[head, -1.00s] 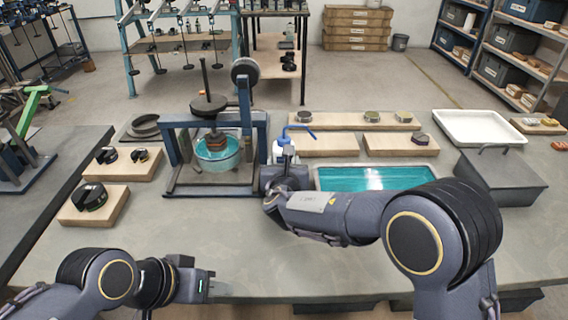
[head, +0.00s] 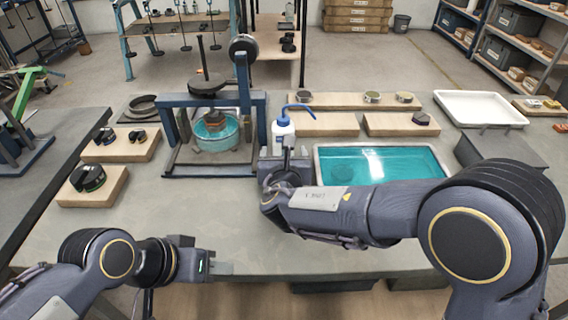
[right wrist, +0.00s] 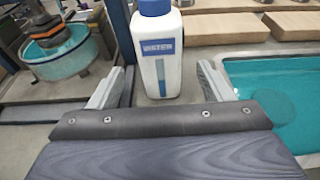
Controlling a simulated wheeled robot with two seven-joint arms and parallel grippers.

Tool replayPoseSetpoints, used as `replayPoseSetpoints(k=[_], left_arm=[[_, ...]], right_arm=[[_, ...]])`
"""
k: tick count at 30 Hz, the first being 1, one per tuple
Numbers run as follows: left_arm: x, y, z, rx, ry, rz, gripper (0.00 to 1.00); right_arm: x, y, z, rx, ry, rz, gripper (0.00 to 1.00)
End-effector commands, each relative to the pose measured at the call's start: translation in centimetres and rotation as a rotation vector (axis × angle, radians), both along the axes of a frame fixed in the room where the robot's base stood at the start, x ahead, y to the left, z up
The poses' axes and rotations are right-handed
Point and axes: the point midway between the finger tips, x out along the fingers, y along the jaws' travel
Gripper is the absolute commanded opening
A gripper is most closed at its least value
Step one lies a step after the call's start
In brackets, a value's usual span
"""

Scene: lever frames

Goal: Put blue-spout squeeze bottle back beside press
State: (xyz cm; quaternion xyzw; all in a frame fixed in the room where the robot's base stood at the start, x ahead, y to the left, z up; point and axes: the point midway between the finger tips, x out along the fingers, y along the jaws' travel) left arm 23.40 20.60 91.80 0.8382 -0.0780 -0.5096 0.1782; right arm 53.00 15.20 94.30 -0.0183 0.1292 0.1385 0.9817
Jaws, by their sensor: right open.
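The white squeeze bottle (head: 283,134) with a blue cap and bent blue spout stands upright on the bench, just right of the press (head: 213,122). In the right wrist view the bottle (right wrist: 157,50) stands just beyond my open fingers, with its label facing me. My right gripper (head: 286,164) is open and empty in front of the bottle; its two fingers (right wrist: 158,88) show apart in the wrist view. My left gripper (head: 208,266) is low at the front left, away from the bottle; its jaw state is unclear.
A teal-filled tray (head: 372,181) lies right of the bottle. Wooden boards (head: 322,125) with small round parts stand behind. A dark lidded box (head: 500,150) and a white tray (head: 478,109) are at the right. The bench front centre is clear.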

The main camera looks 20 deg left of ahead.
Motion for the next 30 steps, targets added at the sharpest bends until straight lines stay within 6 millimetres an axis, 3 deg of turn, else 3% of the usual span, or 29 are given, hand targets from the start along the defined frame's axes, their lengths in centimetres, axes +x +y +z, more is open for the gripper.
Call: replayPoseSetpoints(k=[3,9,18,21,23,26,28,30], left_arm=[[0.0,0.0,-0.3,0.0,0.0,0.0,0.36],[0.0,0.0,-0.4,0.0,0.0,0.0,0.36],[0.0,0.0,-0.3,0.0,0.0,0.0,0.36],[0.0,0.0,-0.3,0.0,0.0,0.0,0.36],[0.0,0.0,-0.3,0.0,0.0,0.0,0.36],[0.0,0.0,-0.3,0.0,0.0,0.0,0.36],[0.0,0.0,-0.3,0.0,0.0,0.0,0.36],[0.0,0.0,-0.3,0.0,0.0,0.0,0.36]], right_arm=[[-2.3,-0.6,0.6,0.0,-0.001,0.003,0.73],[-4.5,-1.3,1.2,-0.001,0.0,0.001,0.73],[-5.0,-1.4,1.4,-0.001,0.001,-0.001,0.73],[-4.6,-2.6,1.6,0.027,0.018,-0.035,0.73],[-4.1,-4.8,1.9,0.08,0.051,-0.099,0.73],[-3.2,-11.2,2.4,0.246,0.149,-0.294,0.73],[-3.3,-17.3,2.4,0.42,0.238,-0.489,0.73],[-4.7,-23.7,1.9,0.632,0.333,-0.714,0.73]])
